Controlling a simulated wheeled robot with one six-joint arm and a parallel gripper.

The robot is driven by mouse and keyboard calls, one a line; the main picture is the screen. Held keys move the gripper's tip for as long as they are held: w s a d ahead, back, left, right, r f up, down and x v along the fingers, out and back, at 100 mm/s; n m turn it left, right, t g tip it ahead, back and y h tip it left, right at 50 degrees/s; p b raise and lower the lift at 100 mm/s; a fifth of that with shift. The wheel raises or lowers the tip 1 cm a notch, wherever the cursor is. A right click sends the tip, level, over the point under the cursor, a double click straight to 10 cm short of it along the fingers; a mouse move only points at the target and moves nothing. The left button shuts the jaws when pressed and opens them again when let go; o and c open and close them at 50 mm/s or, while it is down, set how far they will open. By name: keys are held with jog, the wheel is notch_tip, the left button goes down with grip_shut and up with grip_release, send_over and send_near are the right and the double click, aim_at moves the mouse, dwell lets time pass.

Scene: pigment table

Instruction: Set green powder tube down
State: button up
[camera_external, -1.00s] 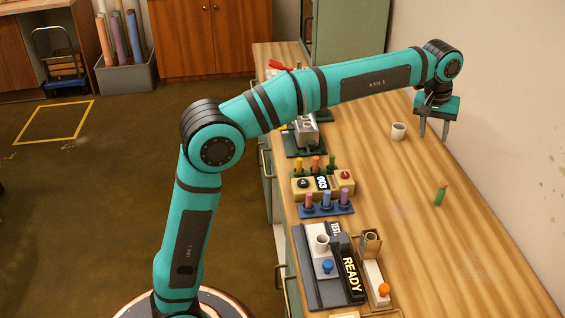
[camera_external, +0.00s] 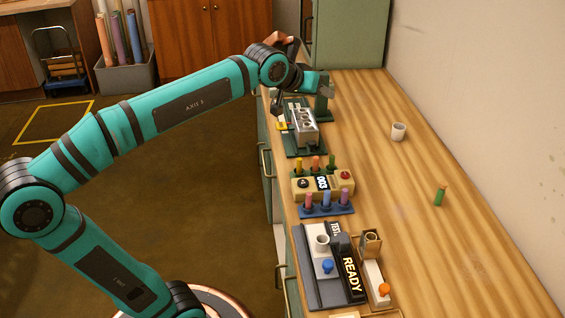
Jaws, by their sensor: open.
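The green powder tube (camera_external: 440,195) stands on the bare wood at the right of the table (camera_external: 420,230). It is green with a tan top, looks close to upright and leans slightly. My gripper (camera_external: 302,97) is far from it, over the back left of the table, above the grey metal block. It is open with its fingers apart, and I see nothing held in it. My arm partly hides what lies behind the gripper.
The right front is clear.

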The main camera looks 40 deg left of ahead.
jog(key=s+a+f+t+y, duration=0.1)
jog(key=s+a+f+t, duration=0.1)
jog(key=s+a, duration=0.4)
jog(key=s+a+f+t+y, duration=0.1)
jog(key=s+a+t, duration=0.4)
jog(key=s, duration=0.7)
jog(key=shift+s+a+f+m+y, duration=0.2)
jog(key=shift+a+f+m+y, duration=0.15)
jog(key=shift+a+f, duration=0.5)
